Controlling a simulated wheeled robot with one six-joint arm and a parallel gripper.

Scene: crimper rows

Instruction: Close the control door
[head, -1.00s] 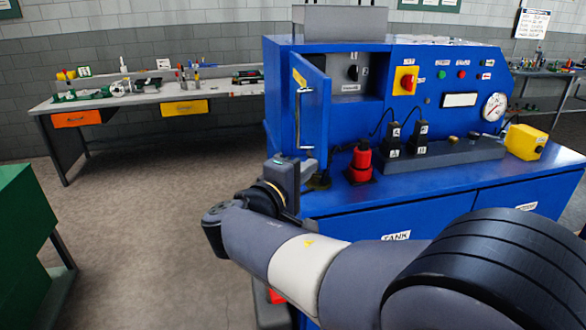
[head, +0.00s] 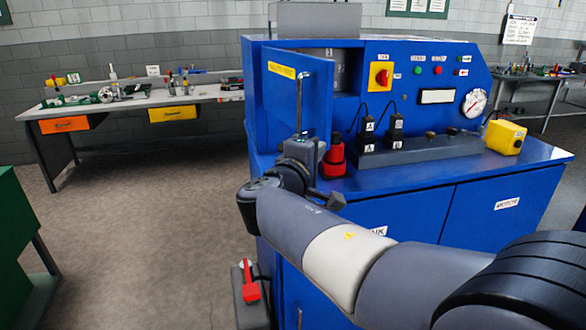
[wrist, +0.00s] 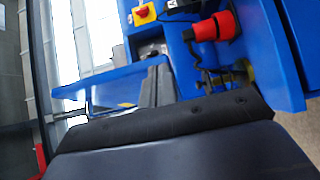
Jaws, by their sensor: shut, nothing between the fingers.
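My gripper (head: 303,138) is shut and empty, at the lower free edge of the door, just below the handle. I cannot tell if it touches the door. In the wrist view the door (wrist: 108,82) lies at a slant beside my gripper's fingers (wrist: 155,85), with its handle (wrist: 70,116) sticking out to the left.
A red plug-like part (head: 334,158) stands on the blue bench top just right of my gripper. A grey block with black plugs (head: 420,150) and a yellow box (head: 505,137) are further right. A red-handled device (head: 249,282) is low in front.

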